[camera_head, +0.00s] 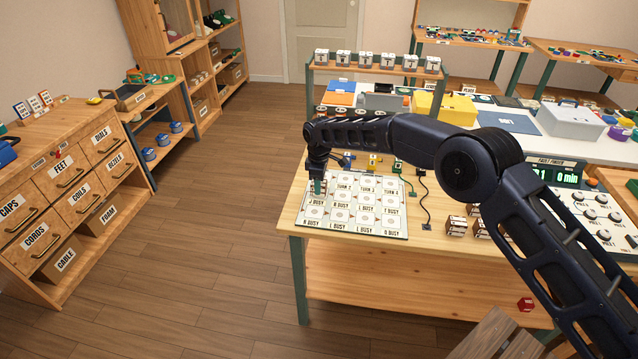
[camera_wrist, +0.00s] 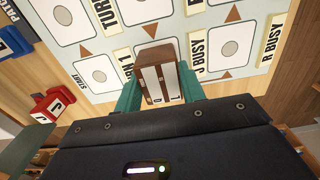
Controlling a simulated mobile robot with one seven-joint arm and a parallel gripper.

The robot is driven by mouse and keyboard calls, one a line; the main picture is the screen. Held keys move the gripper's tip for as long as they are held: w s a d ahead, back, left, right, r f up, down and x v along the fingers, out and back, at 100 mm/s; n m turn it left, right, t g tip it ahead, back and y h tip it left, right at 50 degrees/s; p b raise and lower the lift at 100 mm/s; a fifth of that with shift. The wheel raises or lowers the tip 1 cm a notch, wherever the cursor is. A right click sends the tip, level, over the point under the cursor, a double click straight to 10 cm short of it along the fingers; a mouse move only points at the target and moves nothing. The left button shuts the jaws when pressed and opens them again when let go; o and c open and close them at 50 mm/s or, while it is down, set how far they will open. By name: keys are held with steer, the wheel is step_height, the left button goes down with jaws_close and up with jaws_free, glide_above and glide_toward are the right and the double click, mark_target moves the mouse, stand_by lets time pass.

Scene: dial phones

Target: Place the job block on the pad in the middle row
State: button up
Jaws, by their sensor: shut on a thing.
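My gripper (camera_head: 318,190) is over the left part of the white board (camera_head: 352,232) on the wooden table. In the wrist view my gripper's teal fingers (camera_wrist: 158,92) are shut on a brown block with white label faces, likely the job block (camera_wrist: 155,58). The block is between the START pad (camera_wrist: 98,74) and the pad by the J BUSY label (camera_wrist: 232,46). I cannot tell whether its underside touches the board. In the head view the block is mostly hidden by my gripper.
A red block marked J (camera_wrist: 52,106) and a blue block (camera_wrist: 12,42) lie beside the board. Brown-and-white blocks (camera_head: 457,226) stand on the table right of the board. Small coloured blocks (camera_head: 372,160) and dark cords (camera_head: 424,190) lie behind and beside it.

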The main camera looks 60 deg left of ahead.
steer(key=o, duration=1)
step_height(320, 180, up, 12)
steer(key=shift+r, duration=0.15)
